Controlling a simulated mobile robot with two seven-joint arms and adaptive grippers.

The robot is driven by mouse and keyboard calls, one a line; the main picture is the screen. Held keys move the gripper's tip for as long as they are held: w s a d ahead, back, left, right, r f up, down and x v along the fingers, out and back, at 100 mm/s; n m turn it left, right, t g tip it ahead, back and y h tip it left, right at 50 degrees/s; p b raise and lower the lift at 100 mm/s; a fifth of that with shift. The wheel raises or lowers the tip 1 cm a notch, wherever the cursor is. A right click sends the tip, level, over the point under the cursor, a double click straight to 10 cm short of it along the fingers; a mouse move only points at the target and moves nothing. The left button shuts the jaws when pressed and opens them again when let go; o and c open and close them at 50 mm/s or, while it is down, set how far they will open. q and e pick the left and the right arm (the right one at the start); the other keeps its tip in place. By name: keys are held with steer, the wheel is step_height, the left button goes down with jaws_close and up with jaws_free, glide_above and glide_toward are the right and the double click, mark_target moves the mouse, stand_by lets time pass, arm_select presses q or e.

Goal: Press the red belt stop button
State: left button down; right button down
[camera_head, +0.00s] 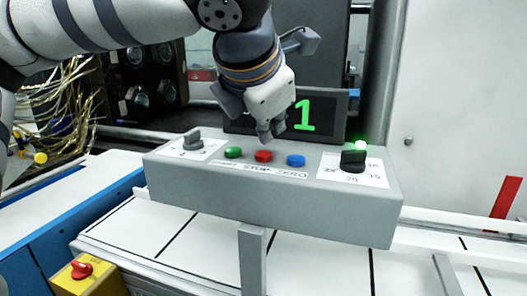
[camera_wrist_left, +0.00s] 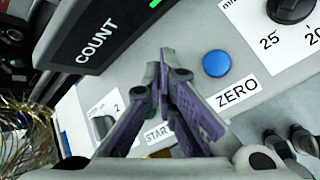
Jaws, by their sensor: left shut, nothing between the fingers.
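The red stop button (camera_head: 263,156) sits on the sloped top of the grey control box (camera_head: 300,212), between a green button (camera_head: 233,152) and a blue button (camera_head: 296,161). My left gripper (camera_head: 266,134) is shut and empty, pointing down just above the red button. In the head view a small gap seems to show between its fingertips and the button. In the left wrist view the shut fingers (camera_wrist_left: 164,66) hide the red button. The blue button (camera_wrist_left: 216,64) shows clear beside them. My right gripper is not in view.
A display (camera_head: 333,115) reading a green 1 stands behind the buttons. A black knob (camera_head: 353,160) with a lit green lamp (camera_head: 361,145) is at the right, a grey selector (camera_head: 193,141) at the left. A yellow box with a red knob (camera_head: 81,269) stands low left.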

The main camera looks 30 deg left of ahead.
mark_target(269, 154)
arm_select(q)
steer(key=shift+f, duration=0.1)
stand_by(0.3)
steer(key=shift+f, duration=0.35)
steer(key=shift+f, duration=0.55)
stand_by(0.8)
steer(key=shift+r, duration=1)
steer(key=shift+r, duration=2.5)
